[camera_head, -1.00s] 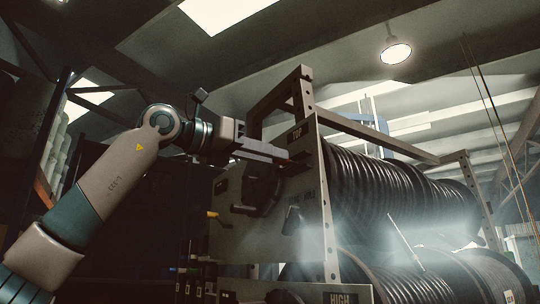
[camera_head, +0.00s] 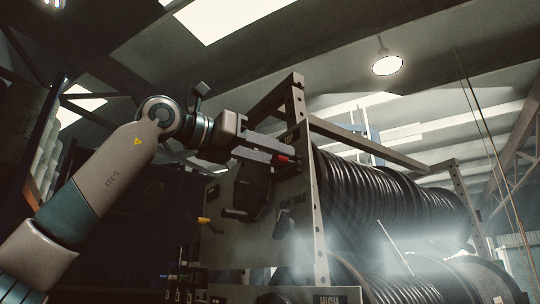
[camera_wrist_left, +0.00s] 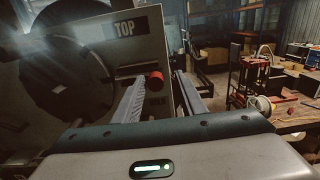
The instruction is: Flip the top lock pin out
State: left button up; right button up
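The top lock pin shows as a red knob (camera_wrist_left: 155,80) on the grey panel below the "TOP" label in the left wrist view. In the head view its red end (camera_head: 284,160) is seen at the tips of my left gripper, near the upper front post. My left gripper (camera_wrist_left: 160,98) is open, with one finger on each side of the red knob; a gap shows to the right finger, and I cannot tell whether the left finger touches it. In the head view the left gripper (camera_head: 275,154) covers part of the panel (camera_head: 252,240). My right gripper is not in view.
Black hose reels (camera_head: 385,195) fill the rack behind the panel. A metal post (camera_head: 318,215) and top frame stand close beside the gripper. A yellow-tipped lever (camera_head: 204,220) sticks out lower left. A workbench (camera_wrist_left: 300,118) lies farther off at the right of the wrist view.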

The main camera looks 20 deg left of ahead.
pick_arm(q)
jog(key=shift+a, duration=0.1)
jog(key=shift+s+a, duration=0.1)
jog(key=shift+a, duration=0.2)
jog(key=shift+s+a+f+b, duration=0.1)
jog(key=shift+s+a+b, duration=0.15)
jog(key=shift+b, duration=0.15)
jog(key=b+v, duration=0.5)
jog(key=v, duration=1.1)
jog(key=shift+s, duration=0.2)
jog(key=shift+d, duration=0.2)
